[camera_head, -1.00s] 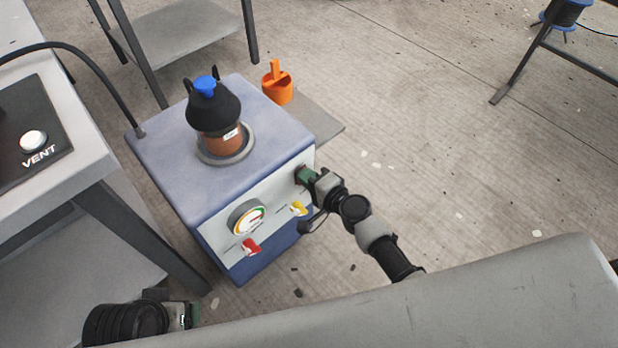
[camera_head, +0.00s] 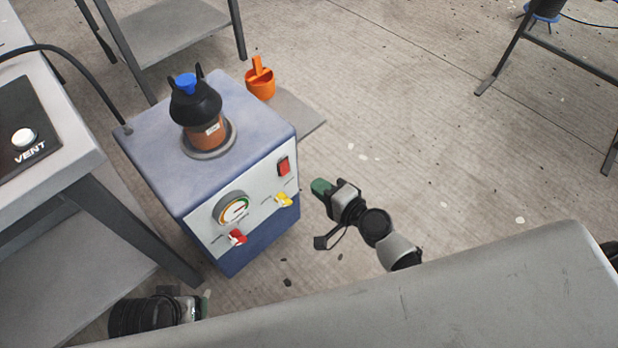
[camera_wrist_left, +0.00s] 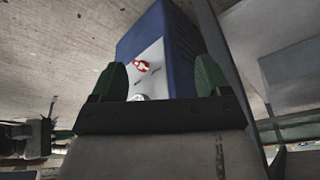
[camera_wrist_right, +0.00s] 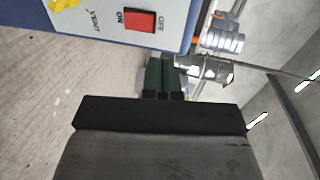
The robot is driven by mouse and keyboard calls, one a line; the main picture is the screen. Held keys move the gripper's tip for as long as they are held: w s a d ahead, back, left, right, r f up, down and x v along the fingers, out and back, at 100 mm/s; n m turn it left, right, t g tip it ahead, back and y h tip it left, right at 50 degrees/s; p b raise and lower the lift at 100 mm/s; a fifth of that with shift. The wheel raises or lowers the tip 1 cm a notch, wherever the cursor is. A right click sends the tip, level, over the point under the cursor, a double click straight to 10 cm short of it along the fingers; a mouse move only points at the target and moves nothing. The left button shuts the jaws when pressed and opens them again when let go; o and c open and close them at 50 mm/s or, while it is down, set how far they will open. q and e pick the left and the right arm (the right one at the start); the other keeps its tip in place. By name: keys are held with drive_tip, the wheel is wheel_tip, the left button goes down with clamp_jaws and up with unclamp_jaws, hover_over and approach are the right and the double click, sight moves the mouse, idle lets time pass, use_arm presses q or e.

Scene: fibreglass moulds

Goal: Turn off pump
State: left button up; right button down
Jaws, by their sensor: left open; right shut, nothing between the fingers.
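The pump is a blue box (camera_head: 160,165) with a pale front panel, standing left of centre in the head view. A red rocker switch (camera_head: 283,166) is at the panel's upper right. The right wrist view shows this red switch (camera_wrist_right: 139,20) between the labels ON and OFF. My right gripper (camera_head: 320,187) is shut and empty, to the right of the panel and apart from it. Its green fingertips (camera_wrist_right: 160,75) are together just below the panel's edge in the right wrist view. My left gripper (camera_wrist_left: 155,80) is open and empty, with the pump's panel beyond its fingers.
The panel also has a gauge (camera_head: 233,208), a red valve handle (camera_head: 237,237) and a yellow handle (camera_head: 284,199). A brown jar with a black top (camera_head: 200,115) stands on the pump. An orange cup (camera_head: 260,82) is behind it. A table with a VENT button (camera_head: 24,137) is at left.

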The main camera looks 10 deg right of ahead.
use_arm(q)
drive_tip(key=shift+f, duration=0.5)
use_arm(e)
drive_tip(key=shift+r+v, duration=0.2)
drive_tip(key=shift+v, duration=0.8)
drive_tip(key=shift+a, duration=0.1)
